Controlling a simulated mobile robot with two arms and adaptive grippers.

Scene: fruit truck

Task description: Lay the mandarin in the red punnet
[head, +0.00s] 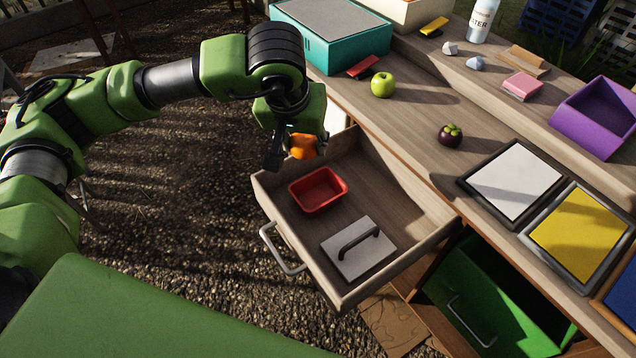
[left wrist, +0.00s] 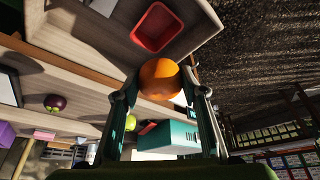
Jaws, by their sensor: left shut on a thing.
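The orange mandarin (head: 302,146) is held between the fingers of my left gripper (head: 290,150), above the back left part of the open wooden drawer (head: 400,222). In the left wrist view the mandarin (left wrist: 160,78) sits between both fingertips. The red punnet (head: 319,190) is in the drawer, empty, a little below and in front of the mandarin in the head view. The punnet also shows in the left wrist view (left wrist: 158,28), apart from the mandarin. My right gripper is not in view.
A white panel with a dark handle (head: 358,248) lies in the drawer beside the punnet. A green apple (head: 383,84) and a mangosteen (head: 450,135) stand on the counter (head: 415,125). A green drawer (head: 490,300) is open at the lower right.

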